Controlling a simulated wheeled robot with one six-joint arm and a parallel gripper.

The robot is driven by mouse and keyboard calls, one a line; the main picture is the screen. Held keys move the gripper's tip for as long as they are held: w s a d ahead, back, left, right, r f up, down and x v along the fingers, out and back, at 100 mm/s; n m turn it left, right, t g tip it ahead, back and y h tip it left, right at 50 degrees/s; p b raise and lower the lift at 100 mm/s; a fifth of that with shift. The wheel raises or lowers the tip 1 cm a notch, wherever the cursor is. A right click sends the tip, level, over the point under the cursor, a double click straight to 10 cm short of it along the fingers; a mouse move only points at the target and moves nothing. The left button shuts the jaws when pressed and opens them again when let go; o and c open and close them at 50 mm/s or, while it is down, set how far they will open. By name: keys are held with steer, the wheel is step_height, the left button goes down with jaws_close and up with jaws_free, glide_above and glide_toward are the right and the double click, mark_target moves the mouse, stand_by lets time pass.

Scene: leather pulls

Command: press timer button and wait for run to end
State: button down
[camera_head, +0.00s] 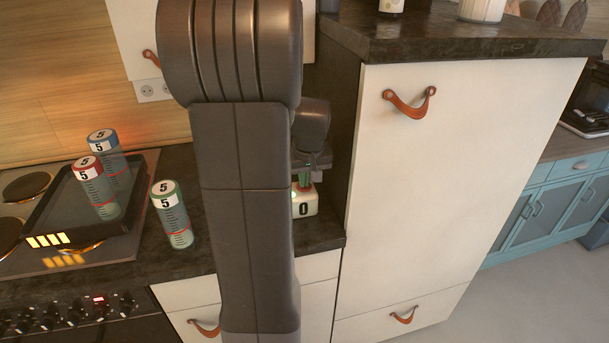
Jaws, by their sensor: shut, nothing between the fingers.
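The timer (305,204), a small white box with a black "0" on its front, stands on the dark counter just right of my arm, which hides its left side. My gripper (304,177) is shut and points down right above the timer. I cannot tell whether the fingertips touch the button, as the arm partly covers that spot.
A black tray (45,212) with lit yellow bars sits on the hob, holding red-capped (97,187) and blue-capped (112,160) cylinders marked "5". A green-capped cylinder (172,214) stands on the counter. A tall white cabinet (430,190) rises close to the timer's right.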

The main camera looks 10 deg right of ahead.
steer(key=shift+s+a+f, duration=0.1)
steer(key=shift+s+f, duration=0.1)
steer(key=shift+f, duration=0.3)
step_height(320, 180, up, 6)
steer(key=p, duration=0.4)
steer(key=shift+w+f, duration=0.15)
steer(key=shift+f, duration=0.1)
steer(key=b+v, duration=0.1)
steer(key=v, duration=0.8)
steer(key=shift+r, duration=0.25)
steer(key=shift+b, duration=0.3)
